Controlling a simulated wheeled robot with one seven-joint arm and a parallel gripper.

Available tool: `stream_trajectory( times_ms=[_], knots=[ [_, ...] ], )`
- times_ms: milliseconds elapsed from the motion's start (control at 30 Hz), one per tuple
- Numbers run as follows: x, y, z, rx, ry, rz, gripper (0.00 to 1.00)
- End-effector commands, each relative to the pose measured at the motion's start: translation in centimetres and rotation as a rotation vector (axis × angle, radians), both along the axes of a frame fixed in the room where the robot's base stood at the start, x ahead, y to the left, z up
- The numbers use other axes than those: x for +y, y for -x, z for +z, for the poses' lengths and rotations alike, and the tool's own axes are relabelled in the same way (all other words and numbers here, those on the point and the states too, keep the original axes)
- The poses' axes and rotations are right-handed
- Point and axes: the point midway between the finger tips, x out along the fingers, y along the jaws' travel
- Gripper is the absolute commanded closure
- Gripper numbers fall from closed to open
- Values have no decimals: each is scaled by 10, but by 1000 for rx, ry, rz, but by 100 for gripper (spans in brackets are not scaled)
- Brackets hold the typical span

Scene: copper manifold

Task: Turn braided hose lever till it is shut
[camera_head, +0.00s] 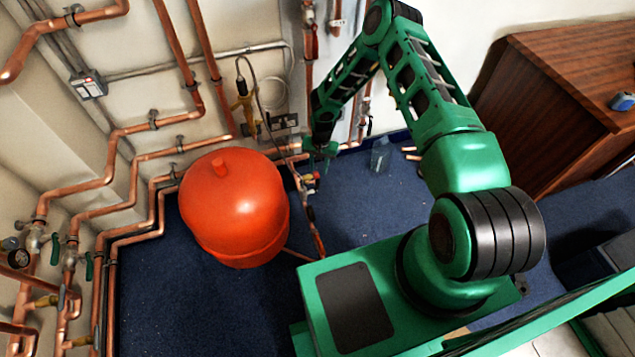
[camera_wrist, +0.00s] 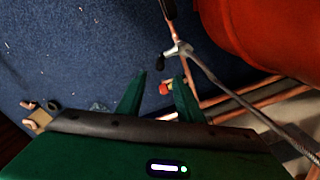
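In the wrist view a grey braided hose (camera_wrist: 215,78) runs from the lower right up to a metal valve fitting (camera_wrist: 180,48). A short black lever (camera_wrist: 161,62) sticks out from this fitting, down and to the left. My gripper (camera_wrist: 158,76) is open, its two green fingers apart on either side of the view's middle. The black lever's end lies just beyond the fingertips, in line with the gap; I cannot tell whether they touch. In the head view my gripper (camera_head: 321,158) is beside the pipework right of the red tank, and the lever is too small to make out.
A red-and-yellow part (camera_wrist: 166,88) shows near the right finger. The large red tank (camera_head: 238,208) stands close on the left, with copper pipes (camera_head: 215,75) along the wall. A wooden cabinet (camera_head: 545,95) is at right. Blue floor (camera_head: 365,205) is open between.

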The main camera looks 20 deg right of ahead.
Motion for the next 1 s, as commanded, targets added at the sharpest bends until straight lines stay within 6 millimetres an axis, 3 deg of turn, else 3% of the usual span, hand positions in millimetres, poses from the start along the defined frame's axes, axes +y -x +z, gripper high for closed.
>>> stream_trajectory(
  times_ms=[600,1000],
  knots=[
    [3,-1,-87,1,-1,-1,67],
    [3,-2,-105,0,0,1,67]
  ],
)
